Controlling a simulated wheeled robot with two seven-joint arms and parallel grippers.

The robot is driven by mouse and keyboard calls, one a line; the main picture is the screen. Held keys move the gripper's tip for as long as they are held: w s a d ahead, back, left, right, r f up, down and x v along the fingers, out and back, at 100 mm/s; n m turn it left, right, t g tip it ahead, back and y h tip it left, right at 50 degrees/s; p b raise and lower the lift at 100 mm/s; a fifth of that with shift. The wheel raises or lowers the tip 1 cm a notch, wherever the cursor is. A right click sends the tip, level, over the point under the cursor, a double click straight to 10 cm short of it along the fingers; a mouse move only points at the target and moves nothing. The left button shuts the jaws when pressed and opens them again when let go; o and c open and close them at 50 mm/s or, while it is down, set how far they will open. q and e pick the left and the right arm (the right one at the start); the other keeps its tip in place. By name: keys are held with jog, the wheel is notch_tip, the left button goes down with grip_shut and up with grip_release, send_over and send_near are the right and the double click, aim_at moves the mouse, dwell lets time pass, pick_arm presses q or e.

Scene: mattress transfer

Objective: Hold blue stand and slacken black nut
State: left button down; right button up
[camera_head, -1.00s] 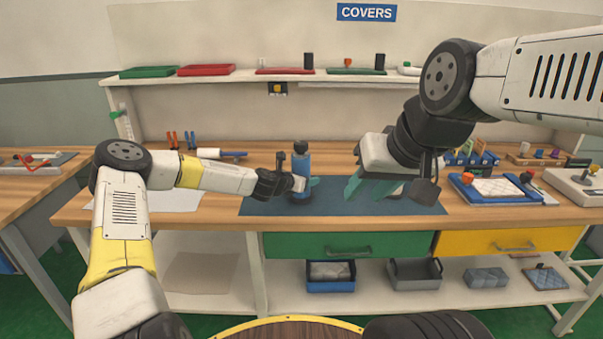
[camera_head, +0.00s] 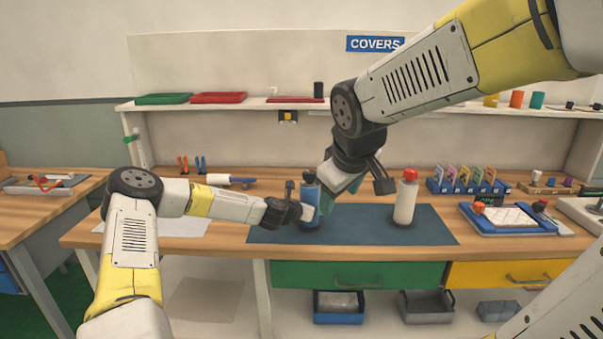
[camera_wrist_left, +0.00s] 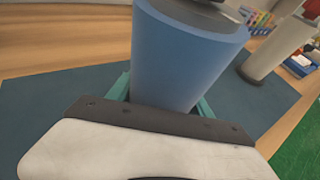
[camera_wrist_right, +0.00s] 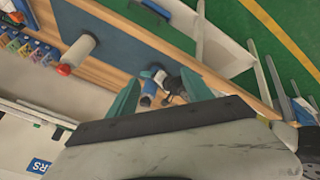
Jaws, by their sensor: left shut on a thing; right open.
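The blue stand (camera_head: 311,198) is upright on the dark mat, with the black nut (camera_head: 309,177) on top. My left gripper (camera_head: 306,211) is shut around the stand's body from the left; the left wrist view shows its teal fingers on both sides of the blue cylinder (camera_wrist_left: 185,60). My right gripper (camera_head: 329,203) is open and empty, right of the stand and partly overlapping it in the head view. In the right wrist view the blue stand (camera_wrist_right: 149,87) appears between the open teal fingers, some distance beyond them. Exact clearance to the nut is unclear.
A white stand with a red top (camera_head: 405,200) is upright on the mat (camera_head: 370,229) to the right. A blue tray with a quilted pad (camera_head: 508,218) and a rack of coloured items (camera_head: 463,181) are farther right. A shelf (camera_head: 235,104) runs behind.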

jog(key=w+a+f+n+y, duration=0.1)
jog(key=w+a+n+y, duration=0.3)
jog(key=w+a+n, duration=0.45)
jog(key=w+a+n+y, duration=0.4)
jog(key=w+a, duration=0.2)
jog(key=a, duration=0.6)
jog(key=m+t, duration=1)
jog(key=m, duration=0.5)
send_near(310, 177)
jog(key=w, duration=0.3)
jog(key=x, duration=1.1)
jog(key=shift+w+a+r, duration=0.25)
jog(key=shift+a+r, duration=0.1)
jog(key=shift+c, duration=0.5)
grip_shut()
jog(key=shift+g, duration=0.3)
